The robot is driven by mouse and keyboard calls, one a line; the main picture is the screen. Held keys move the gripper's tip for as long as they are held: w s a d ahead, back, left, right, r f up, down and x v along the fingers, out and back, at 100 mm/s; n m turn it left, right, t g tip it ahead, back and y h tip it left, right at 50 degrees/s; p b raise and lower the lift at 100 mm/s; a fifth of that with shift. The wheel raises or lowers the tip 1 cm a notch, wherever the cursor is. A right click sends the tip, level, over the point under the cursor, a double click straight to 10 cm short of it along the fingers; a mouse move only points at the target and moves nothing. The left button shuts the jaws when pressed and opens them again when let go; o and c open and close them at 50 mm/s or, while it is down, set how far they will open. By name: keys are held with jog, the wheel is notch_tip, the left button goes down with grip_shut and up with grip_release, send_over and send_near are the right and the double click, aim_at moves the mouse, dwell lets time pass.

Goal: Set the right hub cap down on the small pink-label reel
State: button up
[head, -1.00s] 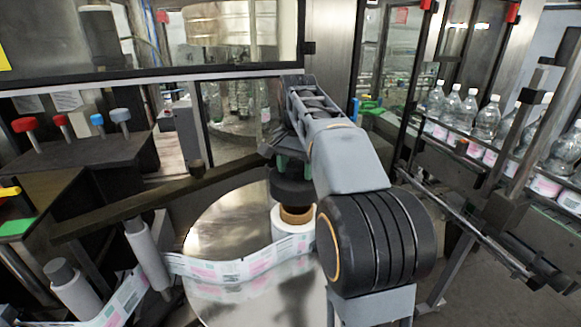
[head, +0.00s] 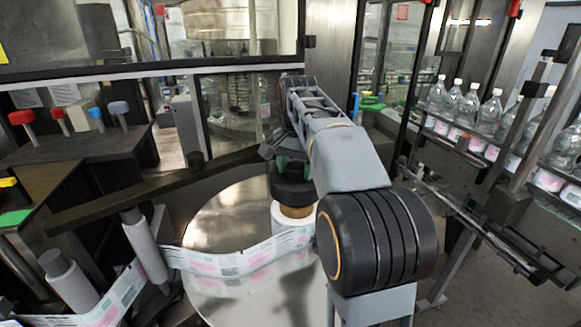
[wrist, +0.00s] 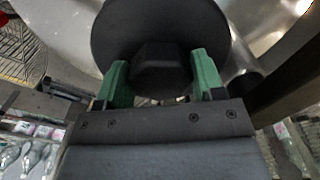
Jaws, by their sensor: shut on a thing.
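My gripper (wrist: 161,84) has its green fingers shut on the raised grip of the black round hub cap (wrist: 160,22) in the wrist view. In the head view the hub cap (head: 291,189) is held flat below my gripper (head: 288,163). Directly under it is the small white reel (head: 292,227) with a brown core (head: 297,211), standing on a shiny metal disc. A strip of core shows below the cap; my arm hides the right side. I cannot tell whether cap and core touch.
A pink-printed label web (head: 225,262) runs left from the reel past grey rollers (head: 145,245). A dark bar (head: 150,195) crosses behind. A bottle conveyor (head: 470,150) stands at right. The metal disc (head: 222,222) has bare room left of the reel.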

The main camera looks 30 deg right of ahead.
jog(key=shift+f+b, duration=1.75)
jog(key=shift+f, duration=0.85)
jog(key=o, duration=1.2)
notch_tip(320, 180, up, 14)
jog(key=p, duration=0.3)
jog(key=shift+f, duration=0.1)
